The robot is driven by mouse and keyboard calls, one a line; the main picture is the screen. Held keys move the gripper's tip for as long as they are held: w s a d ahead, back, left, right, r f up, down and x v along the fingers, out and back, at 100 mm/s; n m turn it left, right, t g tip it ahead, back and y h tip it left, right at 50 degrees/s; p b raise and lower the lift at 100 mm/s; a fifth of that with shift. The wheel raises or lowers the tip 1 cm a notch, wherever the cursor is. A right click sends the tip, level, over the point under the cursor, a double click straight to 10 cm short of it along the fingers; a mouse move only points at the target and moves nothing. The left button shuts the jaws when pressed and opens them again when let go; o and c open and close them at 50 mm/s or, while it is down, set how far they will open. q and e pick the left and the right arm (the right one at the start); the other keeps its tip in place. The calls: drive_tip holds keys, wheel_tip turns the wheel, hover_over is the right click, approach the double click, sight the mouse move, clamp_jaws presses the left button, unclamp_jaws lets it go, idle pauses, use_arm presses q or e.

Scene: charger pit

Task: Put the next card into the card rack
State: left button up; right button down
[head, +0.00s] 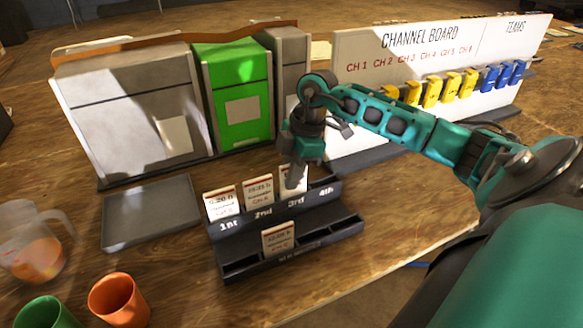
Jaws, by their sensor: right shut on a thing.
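The black card rack (330,186) stands on the wooden table, with an upper row marked 1st to 4th. One white card (221,202) stands above 1st and another (258,190) above 2nd. My right gripper (297,164) is shut on a third white card (292,182), upright above the 3rd label. The fingers hide the card's top, and I cannot tell whether it is fully seated. The 4th place shows no card. A further card (278,238) stands in the lower black holder (335,232) in front. My left gripper is out of view.
Grey and green bins (232,95) stand behind the rack. The white channel board (350,60) with yellow and blue devices is behind my right arm. A grey tray (150,212), a pitcher (35,240), an orange cup (118,300) and a green cup (46,314) are at left.

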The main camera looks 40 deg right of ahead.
drive_tip(key=c, duration=1.1)
unclamp_jaws()
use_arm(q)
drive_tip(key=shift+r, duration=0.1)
use_arm(e)
drive_tip(key=p+v, duration=0.1)
drive_tip(key=v, duration=1)
drive_tip(key=shift+d+r, duration=0.15)
drive_tip(key=shift+r, duration=0.25)
drive_tip(key=shift+s+d+r+p, duration=0.15)
drive_tip(key=shift+r+p, duration=0.15)
drive_tip(key=shift+r, duration=0.25)
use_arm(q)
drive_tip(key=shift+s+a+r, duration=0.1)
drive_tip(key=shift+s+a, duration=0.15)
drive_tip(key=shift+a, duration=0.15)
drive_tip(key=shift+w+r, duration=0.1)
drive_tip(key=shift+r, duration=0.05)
